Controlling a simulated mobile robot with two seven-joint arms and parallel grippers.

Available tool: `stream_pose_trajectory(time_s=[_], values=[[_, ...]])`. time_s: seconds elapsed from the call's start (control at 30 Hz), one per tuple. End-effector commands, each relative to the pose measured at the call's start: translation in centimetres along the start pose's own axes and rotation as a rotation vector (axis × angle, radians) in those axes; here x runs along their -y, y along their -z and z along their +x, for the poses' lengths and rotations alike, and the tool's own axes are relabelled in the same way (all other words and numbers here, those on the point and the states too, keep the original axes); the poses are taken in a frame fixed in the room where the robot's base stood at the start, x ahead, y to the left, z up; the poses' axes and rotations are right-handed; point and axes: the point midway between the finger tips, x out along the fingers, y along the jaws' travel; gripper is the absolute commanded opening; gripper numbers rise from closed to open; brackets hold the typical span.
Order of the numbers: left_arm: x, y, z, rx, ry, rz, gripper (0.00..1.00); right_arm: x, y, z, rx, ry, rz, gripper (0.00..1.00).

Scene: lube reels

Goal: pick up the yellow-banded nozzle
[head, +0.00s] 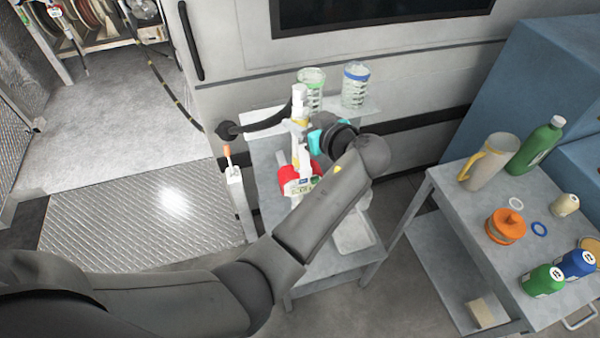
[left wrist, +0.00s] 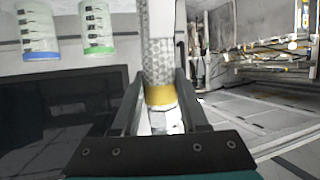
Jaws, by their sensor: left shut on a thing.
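The yellow-banded nozzle (head: 299,122) stands upright at the back of the small grey stand, in front of the cabinet wall. Its yellow band and braided grey length (left wrist: 158,50) show between the fingers in the left wrist view. My left gripper (head: 309,142) reaches it from the right in the head view, and the dark wrist hides part of it there. In the left wrist view both dark fingers of the left gripper (left wrist: 160,88) are closed around the nozzle at the yellow band. My right gripper is in neither view.
Two clear jars, one green-rimmed (head: 311,88) and one blue-rimmed (head: 354,86), stand behind the nozzle. A red-and-white piece (head: 296,180) sits lower on the stand. A grey cart (head: 478,215) at right holds a pitcher (head: 488,162), bottles and an orange container (head: 505,227). Open floor lies left.

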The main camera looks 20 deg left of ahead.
Motion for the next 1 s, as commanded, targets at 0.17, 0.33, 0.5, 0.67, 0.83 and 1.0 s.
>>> stream_pose_trajectory(time_s=[0.17, 0.33, 0.5, 0.67, 0.83, 1.0], values=[[0.02, 0.08, 0.03, -0.003, 0.000, 0.000, 0.00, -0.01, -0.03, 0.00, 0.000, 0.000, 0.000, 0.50], [0.02, 0.09, 0.03, -0.003, 0.001, 0.000, 0.00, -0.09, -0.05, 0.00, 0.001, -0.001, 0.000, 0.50], [0.02, 0.10, 0.04, -0.003, 0.001, 0.000, 0.00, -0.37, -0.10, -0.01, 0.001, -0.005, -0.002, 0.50], [0.02, 0.11, 0.04, -0.003, 0.001, 0.000, 0.00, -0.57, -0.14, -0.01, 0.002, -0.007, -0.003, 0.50], [-0.06, 0.34, -0.01, -0.008, -0.001, -0.003, 0.00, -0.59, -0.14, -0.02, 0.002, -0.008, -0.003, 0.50], [-0.07, 0.63, 0.02, -0.008, -0.002, -0.003, 0.00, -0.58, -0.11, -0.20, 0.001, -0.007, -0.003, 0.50]])
